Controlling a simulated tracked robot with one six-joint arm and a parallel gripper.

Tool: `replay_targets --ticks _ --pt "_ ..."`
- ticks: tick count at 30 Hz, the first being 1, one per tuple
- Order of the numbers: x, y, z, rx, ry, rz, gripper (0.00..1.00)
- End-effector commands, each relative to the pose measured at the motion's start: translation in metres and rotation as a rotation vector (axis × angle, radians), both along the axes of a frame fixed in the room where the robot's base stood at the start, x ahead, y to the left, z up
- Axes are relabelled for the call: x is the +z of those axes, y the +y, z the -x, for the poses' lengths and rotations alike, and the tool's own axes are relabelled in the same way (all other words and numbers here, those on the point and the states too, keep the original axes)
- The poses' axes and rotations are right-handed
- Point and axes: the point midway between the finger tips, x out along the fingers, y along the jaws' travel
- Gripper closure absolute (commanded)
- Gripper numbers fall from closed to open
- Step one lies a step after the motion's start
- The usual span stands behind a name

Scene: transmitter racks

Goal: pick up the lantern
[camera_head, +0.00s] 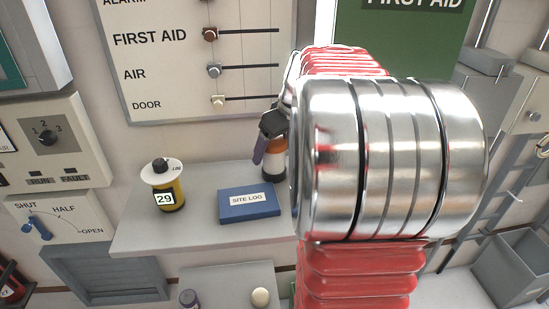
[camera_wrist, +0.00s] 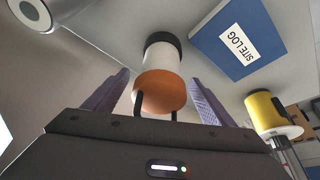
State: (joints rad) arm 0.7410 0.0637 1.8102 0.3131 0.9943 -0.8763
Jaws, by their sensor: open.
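The lantern (camera_head: 273,168), as I take it, has a white body, an orange top and a dark base. It stands upright on the grey shelf (camera_head: 150,238), behind the blue site log, partly hidden by my arm and gripper. In the wrist view the lantern (camera_wrist: 163,72) shows its orange end towards me, with dark handle legs. My gripper (camera_wrist: 160,78) is open, with one purple finger on either side of the lantern in the picture. I cannot tell whether they touch it. In the head view my gripper (camera_head: 264,146) is at the lantern's upper left.
A blue site log (camera_head: 249,205) lies beside the lantern. A yellow canister (camera_head: 171,192) marked 29, with a white disc, stands farther left. A lever panel (camera_head: 200,60) hangs on the wall behind. The shelf between canister and log is clear.

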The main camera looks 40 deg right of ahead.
Motion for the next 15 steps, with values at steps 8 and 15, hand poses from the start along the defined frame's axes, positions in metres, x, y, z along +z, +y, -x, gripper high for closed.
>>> replay_targets --ticks 8,15 --pt "0.0003 -0.0005 0.0003 -0.001 0.000 0.001 0.30" --pt "0.0003 -0.0008 0.0006 -0.002 0.000 0.000 0.47"
